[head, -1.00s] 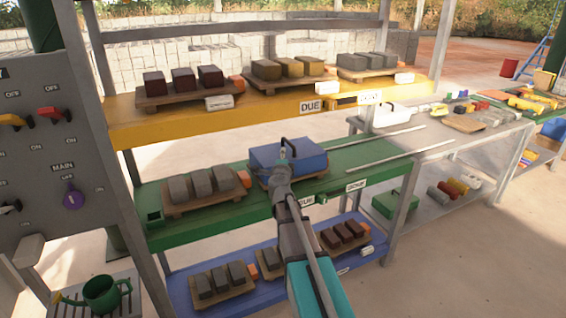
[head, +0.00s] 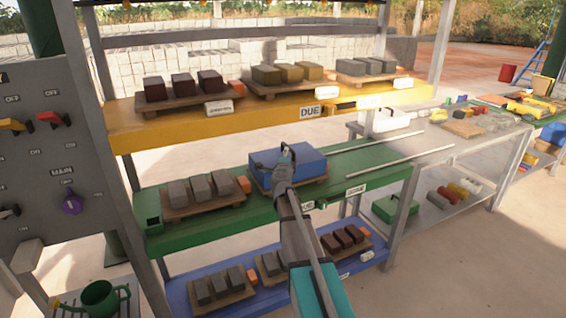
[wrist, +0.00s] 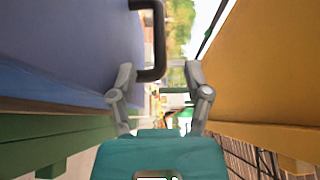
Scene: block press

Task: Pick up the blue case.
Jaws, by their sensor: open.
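The blue case (head: 309,160) lies on a wooden pallet on the green middle shelf in the head view. In the wrist view its blue side (wrist: 70,50) fills the left, with its dark handle (wrist: 158,35) sticking out from it. My gripper (head: 287,153) is at the handle, in front of the case. In the wrist view my gripper (wrist: 160,72) is open, with the end of the handle between its two fingertips. I cannot tell whether a finger touches the handle. My arm hides part of the case front in the head view.
The yellow shelf (head: 130,139) runs above the case; its yellow surface (wrist: 270,70) is close on the right in the wrist view. Grey blocks on a pallet (head: 213,206) stand left of the case. Two pale rods (head: 400,159) lie to its right. A blue shelf is below.

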